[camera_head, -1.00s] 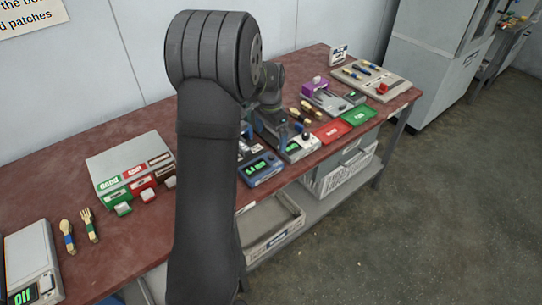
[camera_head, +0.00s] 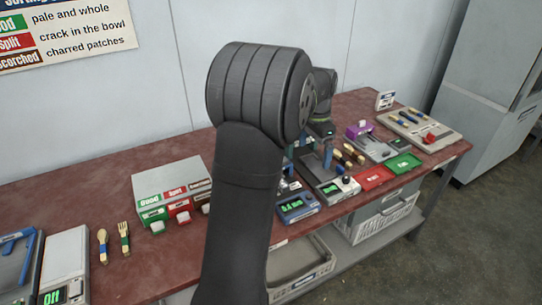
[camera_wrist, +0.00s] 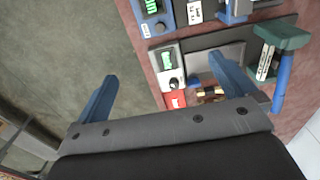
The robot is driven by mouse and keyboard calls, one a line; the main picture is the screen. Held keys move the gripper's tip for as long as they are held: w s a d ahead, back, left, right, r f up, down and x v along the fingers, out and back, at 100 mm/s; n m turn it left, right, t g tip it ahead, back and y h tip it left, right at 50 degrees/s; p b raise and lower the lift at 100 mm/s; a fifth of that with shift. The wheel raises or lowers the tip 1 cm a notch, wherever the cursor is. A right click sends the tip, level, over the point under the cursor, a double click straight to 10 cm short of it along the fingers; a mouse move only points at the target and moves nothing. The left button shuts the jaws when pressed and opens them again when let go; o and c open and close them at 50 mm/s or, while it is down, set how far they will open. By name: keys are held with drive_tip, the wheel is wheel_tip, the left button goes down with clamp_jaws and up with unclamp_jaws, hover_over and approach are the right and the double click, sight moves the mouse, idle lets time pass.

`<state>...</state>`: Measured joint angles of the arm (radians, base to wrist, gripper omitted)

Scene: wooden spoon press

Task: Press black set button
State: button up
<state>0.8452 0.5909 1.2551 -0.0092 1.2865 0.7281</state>
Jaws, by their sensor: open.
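A white device (camera_head: 338,188) with a green display stands near the table's front edge, right of my arm in the head view. It carries a small black button (camera_head: 346,180). In the wrist view the white device (camera_wrist: 165,55) shows its green display, with the black button (camera_wrist: 173,83) below it. My gripper (camera_wrist: 162,67) is open, with its two blue fingers wide apart and nothing held. The device lies between the fingers in the picture; I see no contact. In the head view my arm partly hides the gripper (camera_head: 316,150).
A blue gauge (camera_head: 298,207) with a green display sits left of the device. A red tray (camera_head: 372,177) and a green tray (camera_head: 403,164) lie to its right. Several wooden-handled pieces (camera_head: 348,155) lie behind. A sorting box (camera_head: 170,180) stands left of my arm.

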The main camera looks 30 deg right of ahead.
clamp_jaws()
idle(0.5)
idle(1.3)
